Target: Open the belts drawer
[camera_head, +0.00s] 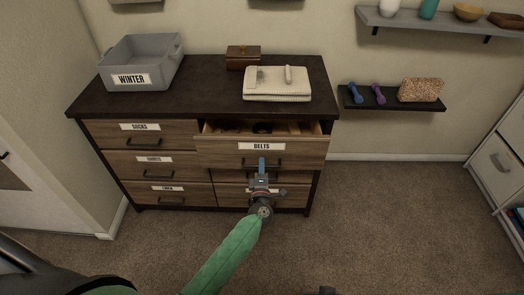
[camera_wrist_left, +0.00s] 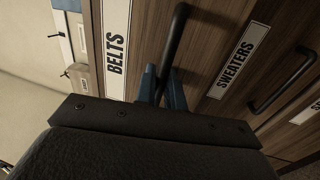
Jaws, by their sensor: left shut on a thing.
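The belts drawer (camera_head: 290,152) is at the top right of a dark-topped wooden dresser. It stands partly pulled out, and dark items show inside it. Its white BELTS label (camera_head: 261,146) also shows in the left wrist view (camera_wrist_left: 116,54). My left gripper (camera_head: 262,165), with blue fingers, is at the front of this drawer, shut on its dark bar handle (camera_wrist_left: 175,40). The fingers hide part of the handle in the head view. My right gripper is not in view.
On the dresser top (camera_head: 210,88) are a grey WINTER bin (camera_head: 140,65), a small brown box (camera_head: 243,57) and a folded cream item (camera_head: 277,85). Other closed drawers, one labelled SWEATERS (camera_wrist_left: 239,56), surround it. Carpet (camera_head: 400,220) is clear at right.

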